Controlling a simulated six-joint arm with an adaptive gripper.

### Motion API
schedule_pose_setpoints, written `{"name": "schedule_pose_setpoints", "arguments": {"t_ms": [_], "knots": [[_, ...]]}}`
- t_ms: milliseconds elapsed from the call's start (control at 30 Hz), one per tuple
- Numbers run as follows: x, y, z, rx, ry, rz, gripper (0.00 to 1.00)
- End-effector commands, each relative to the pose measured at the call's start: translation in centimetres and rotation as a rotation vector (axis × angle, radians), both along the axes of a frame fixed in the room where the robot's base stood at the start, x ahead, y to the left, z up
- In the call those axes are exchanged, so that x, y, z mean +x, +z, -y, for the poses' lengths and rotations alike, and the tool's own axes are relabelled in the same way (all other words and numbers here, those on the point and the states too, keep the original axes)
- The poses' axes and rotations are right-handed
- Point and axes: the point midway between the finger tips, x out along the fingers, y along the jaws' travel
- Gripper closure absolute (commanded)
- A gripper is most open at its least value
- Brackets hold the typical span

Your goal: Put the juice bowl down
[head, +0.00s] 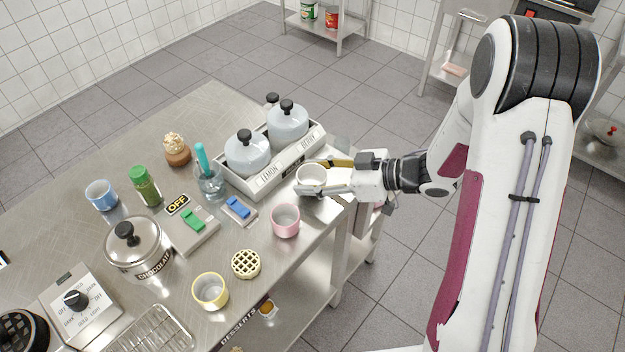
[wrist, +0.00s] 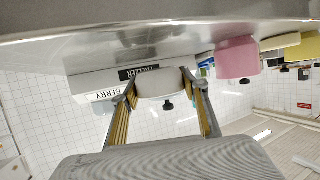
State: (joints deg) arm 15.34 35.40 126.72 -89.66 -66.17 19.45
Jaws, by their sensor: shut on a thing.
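A small white bowl (head: 311,174), which I take for the juice bowl, is between the fingers of my gripper (head: 322,177) at the right edge of the steel table (head: 262,308). My gripper is shut on it. The wrist view, which is upside down, shows the white bowl (wrist: 160,84) between both fingertips (wrist: 160,86). The bowl looks upright and is beside the rack with the lemon and berry pots. I cannot tell whether its base touches the table. Its contents are not clearly visible.
A pink cup (head: 285,220) stands close to the bowl, toward the front. The lemon pot (head: 247,155) and berry pot (head: 287,122) sit in a rack (head: 268,180) just left of it. A blue-switch box (head: 239,210), waffle (head: 246,264) and yellow cup (head: 210,291) are nearby.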

Motion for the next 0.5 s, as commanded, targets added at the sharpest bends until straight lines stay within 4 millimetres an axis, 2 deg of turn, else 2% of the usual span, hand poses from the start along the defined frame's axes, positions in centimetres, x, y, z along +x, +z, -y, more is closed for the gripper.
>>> {"name": "schedule_pose_setpoints", "arguments": {"t_ms": [200, 500], "knots": [[0.0, -1.5, 0.0, 0.001, 0.000, 0.000, 0.80], [0.0, -1.6, 0.0, 0.000, -0.001, 0.002, 0.80]]}}
